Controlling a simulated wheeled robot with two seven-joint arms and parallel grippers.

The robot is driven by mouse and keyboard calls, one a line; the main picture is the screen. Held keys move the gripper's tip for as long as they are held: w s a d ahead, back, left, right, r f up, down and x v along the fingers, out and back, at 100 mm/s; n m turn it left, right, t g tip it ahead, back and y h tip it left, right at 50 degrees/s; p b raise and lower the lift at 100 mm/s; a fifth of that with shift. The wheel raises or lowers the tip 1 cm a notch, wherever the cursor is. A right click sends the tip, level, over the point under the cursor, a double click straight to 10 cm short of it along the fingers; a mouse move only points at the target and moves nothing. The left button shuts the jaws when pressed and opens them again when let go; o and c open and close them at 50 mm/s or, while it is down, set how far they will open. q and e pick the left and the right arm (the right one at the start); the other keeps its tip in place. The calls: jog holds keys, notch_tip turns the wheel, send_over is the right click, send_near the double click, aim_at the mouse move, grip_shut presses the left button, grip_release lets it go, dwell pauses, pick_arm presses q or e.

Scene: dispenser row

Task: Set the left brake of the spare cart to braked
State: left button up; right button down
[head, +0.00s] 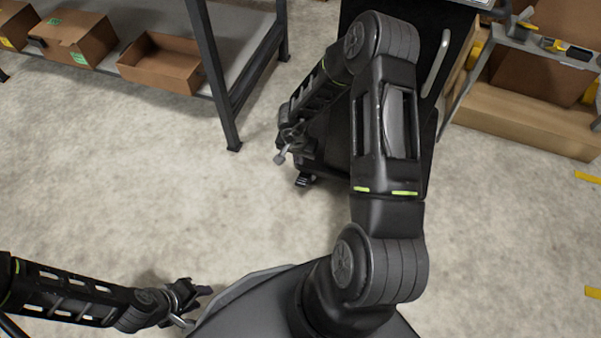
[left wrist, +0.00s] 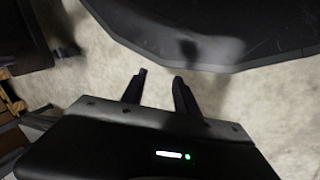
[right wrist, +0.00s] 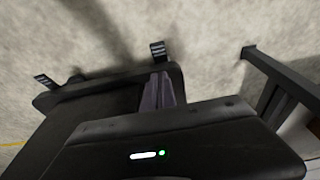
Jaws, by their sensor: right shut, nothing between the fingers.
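The black cart (head: 330,125) stands ahead, partly hidden behind my right arm. A small dark brake pedal (head: 304,180) sticks out low at its left front corner. The right wrist view shows this pedal (right wrist: 158,50) and a second pedal (right wrist: 47,82) at the other corner of the cart's base (right wrist: 95,100). I cannot tell whether either is braked. My right gripper (head: 280,158) is shut and empty, above and beside the left pedal; its closed fingers (right wrist: 162,90) show no clear contact. My left gripper (head: 205,301) is open and empty, low near my base and away from the cart.
A grey shelf rack (head: 225,95) with open cardboard boxes (head: 162,62) stands left of the cart, its leg near my right gripper. A long cardboard box (head: 530,110) and a metal frame (head: 520,42) stand to the right. The concrete floor between is clear.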

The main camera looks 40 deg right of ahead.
jog(key=b, duration=0.7)
send_over(301, 181)
jog(key=f, duration=1.2)
jog(key=shift+s+a+f, duration=0.1)
jog(key=shift+s+a, duration=0.05)
jog(key=shift+s, duration=0.05)
jog(key=shift+s+a+f+b, duration=0.1)
jog(key=shift+f+b, duration=0.35)
jog(key=shift+f, duration=0.3)
